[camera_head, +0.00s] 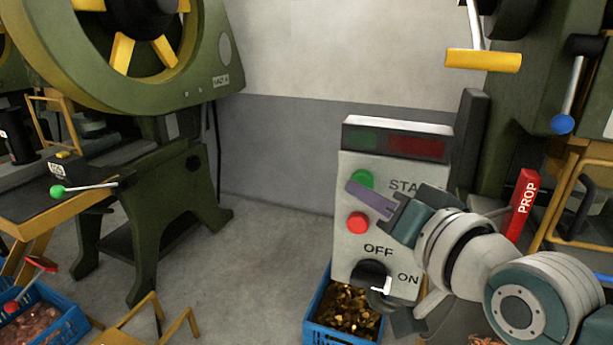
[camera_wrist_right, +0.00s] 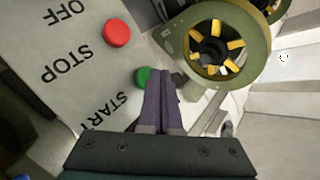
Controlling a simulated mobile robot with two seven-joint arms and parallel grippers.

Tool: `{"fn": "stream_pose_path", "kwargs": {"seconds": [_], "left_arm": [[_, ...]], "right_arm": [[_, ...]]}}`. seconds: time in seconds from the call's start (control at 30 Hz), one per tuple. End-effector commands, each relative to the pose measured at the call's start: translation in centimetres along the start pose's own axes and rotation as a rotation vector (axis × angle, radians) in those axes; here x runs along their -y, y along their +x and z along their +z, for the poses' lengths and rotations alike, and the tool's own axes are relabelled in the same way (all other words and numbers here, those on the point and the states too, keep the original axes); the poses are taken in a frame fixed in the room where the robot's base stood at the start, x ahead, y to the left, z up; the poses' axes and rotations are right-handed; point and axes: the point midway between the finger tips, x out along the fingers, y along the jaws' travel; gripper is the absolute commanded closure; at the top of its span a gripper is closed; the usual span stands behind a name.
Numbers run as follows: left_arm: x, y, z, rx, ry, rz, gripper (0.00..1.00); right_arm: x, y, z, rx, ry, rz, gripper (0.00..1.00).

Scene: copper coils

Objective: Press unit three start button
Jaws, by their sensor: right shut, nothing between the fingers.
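A grey control box (camera_head: 350,247) stands in the middle of the head view. Its green start button (camera_head: 361,179) is beside the lettering START, partly covered by the lettering's neighbour, my right gripper. A red stop button (camera_head: 357,222) is below. My right gripper (camera_head: 352,188) comes in from the right, its purple fingers shut and empty, tips just below the green button. In the right wrist view, the fingertips (camera_wrist_right: 160,74) overlap the edge of the green button (camera_wrist_right: 142,76); I cannot tell whether they touch. The red button (camera_wrist_right: 116,33) is clear. My left gripper is not in view.
An OFF/ON knob (camera_head: 372,275) is low on the box. A blue crate (camera_head: 312,318) of metal pieces stands below. A red PROP block (camera_head: 523,203) and a yellow handle (camera_head: 483,61) are at right. A green press (camera_head: 157,205) stands left; the floor between is free.

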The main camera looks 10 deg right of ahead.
Motion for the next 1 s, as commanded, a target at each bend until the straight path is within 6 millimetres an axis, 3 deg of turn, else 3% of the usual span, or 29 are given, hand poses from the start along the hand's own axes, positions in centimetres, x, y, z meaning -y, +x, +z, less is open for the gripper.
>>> {"fn": "stream_pose_path", "kwargs": {"seconds": [1.0], "left_arm": [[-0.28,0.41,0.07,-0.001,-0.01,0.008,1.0]], "right_arm": [[-0.53,0.73,-0.52,0.0,-0.001,0.0,1.0]]}}
